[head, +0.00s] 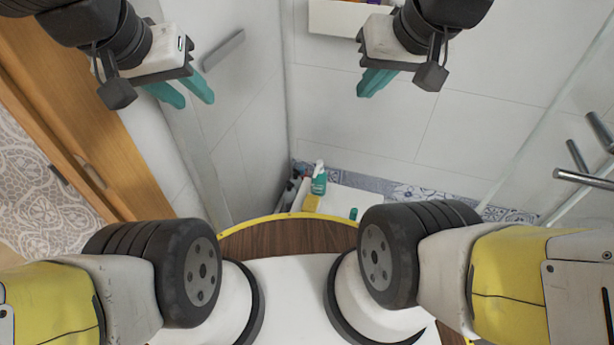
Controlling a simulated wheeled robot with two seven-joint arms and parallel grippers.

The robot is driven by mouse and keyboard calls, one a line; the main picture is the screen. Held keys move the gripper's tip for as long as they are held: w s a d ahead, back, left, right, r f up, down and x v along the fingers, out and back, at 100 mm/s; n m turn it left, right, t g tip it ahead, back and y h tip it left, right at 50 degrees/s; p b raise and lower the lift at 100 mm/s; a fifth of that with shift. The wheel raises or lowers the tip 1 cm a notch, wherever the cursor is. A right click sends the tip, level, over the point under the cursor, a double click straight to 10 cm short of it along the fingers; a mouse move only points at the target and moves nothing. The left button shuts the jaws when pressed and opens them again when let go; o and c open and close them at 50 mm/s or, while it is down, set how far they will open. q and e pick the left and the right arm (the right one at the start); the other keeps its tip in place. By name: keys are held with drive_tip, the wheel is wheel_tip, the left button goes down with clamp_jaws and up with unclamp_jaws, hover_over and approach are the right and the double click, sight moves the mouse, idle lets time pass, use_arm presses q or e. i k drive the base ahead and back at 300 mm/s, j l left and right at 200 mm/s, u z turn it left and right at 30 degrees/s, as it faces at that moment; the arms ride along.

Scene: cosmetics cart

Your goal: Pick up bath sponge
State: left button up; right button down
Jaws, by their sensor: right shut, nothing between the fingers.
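A small yellow block (311,203), possibly the bath sponge, sits low in the corner below a green bottle with a white cap (319,180). It is small in the head view, so I cannot be sure what it is. My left gripper (196,103) is at the upper left, its teal fingers apart and empty. My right gripper (366,94) is at the upper middle, its teal fingers together with nothing between them. Both grippers are well apart from the yellow block.
A white surface (345,203) with a small green item (353,213) lies by the bottle. Dark items stand at its left. A wall shelf (338,18) holds items at the top. Metal bars (582,180) and a glass panel are at right, a wooden door frame (95,130) at left.

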sight(312, 203)
drive_tip(key=z, duration=2.35)
drive_tip(key=u, duration=2.05)
drive_tip(key=k+j+z, duration=0.25)
drive_tip(key=j, duration=0.15)
drive_tip(key=k+j+z, duration=0.2)
drive_tip(key=j, duration=0.2)
